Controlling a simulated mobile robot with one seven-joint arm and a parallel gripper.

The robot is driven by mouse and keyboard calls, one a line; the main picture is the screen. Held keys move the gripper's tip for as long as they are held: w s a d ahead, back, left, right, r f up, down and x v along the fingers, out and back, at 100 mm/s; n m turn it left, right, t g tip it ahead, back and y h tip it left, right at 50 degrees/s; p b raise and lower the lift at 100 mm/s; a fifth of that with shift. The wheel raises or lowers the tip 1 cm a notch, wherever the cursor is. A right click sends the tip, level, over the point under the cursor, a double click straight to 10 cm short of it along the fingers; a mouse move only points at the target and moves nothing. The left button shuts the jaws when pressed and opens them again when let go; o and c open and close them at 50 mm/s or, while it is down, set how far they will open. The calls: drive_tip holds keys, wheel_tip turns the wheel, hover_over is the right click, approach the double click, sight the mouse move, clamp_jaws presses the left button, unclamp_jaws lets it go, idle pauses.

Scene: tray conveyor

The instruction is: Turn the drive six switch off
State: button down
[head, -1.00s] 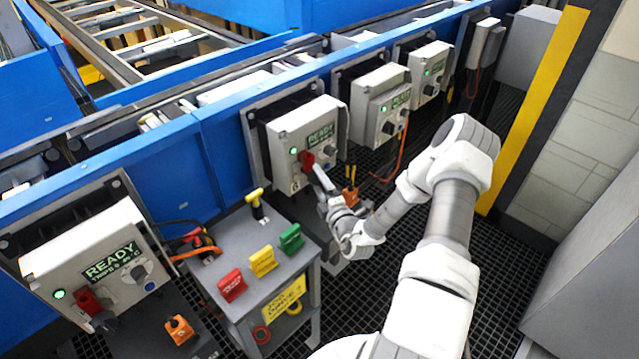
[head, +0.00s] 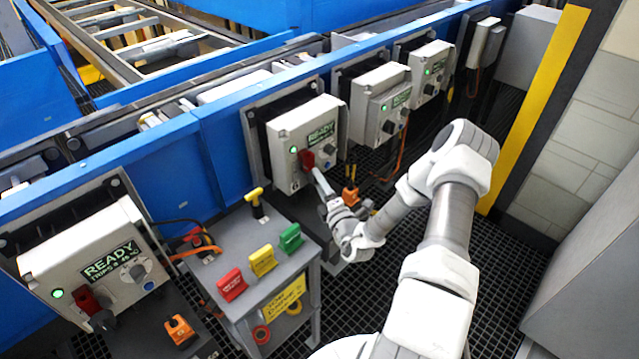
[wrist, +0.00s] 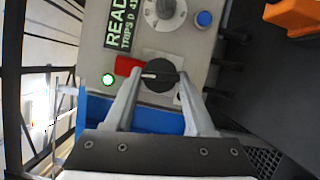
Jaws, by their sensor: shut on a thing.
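A grey drive box (head: 285,140) with a green READY display (head: 321,133) stands on the blue rail, mid-picture in the head view. A red piece (head: 307,159) shows on its front, and my gripper (head: 317,174) reaches to just below it. In the wrist view my gripper (wrist: 160,72) has its two fingers on either side of a round black switch knob (wrist: 158,86), shut on it. The knob's white mark points left, toward the red piece (wrist: 124,66) partly behind the left finger. A green lamp (wrist: 108,79) is lit. I cannot read a drive number on this box.
Similar boxes stand to the left (head: 75,262) and right (head: 378,110), with green lamps lit. A small grey stand (head: 228,262) with red, yellow and green tags is left of my gripper. A yellow post (head: 535,105) and a wall bound the right side.

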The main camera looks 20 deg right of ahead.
drive_tip(key=shift+w+d+f+n+t+y+b, duration=0.3)
drive_tip(key=shift+n+y+b, duration=0.9)
drive_tip(key=shift+n, duration=2.25)
drive_tip(key=shift+s+n+t+y+b, duration=0.4)
drive_tip(key=shift+n+y+b, duration=0.85)
drive_tip(key=shift+n, duration=2.25)
drive_tip(key=shift+w+d+f+n+t+y+b, duration=0.2)
drive_tip(key=shift+n+t+y+b, duration=0.45)
drive_tip(key=shift+n+y, duration=1.9)
drive_tip(key=shift+n+h, duration=0.9)
drive_tip(key=shift+n, duration=0.3)
drive_tip(key=shift+c, duration=1.2)
unclamp_jaws()
drive_tip(key=shift+r, duration=0.1)
drive_tip(key=v, duration=1.7)
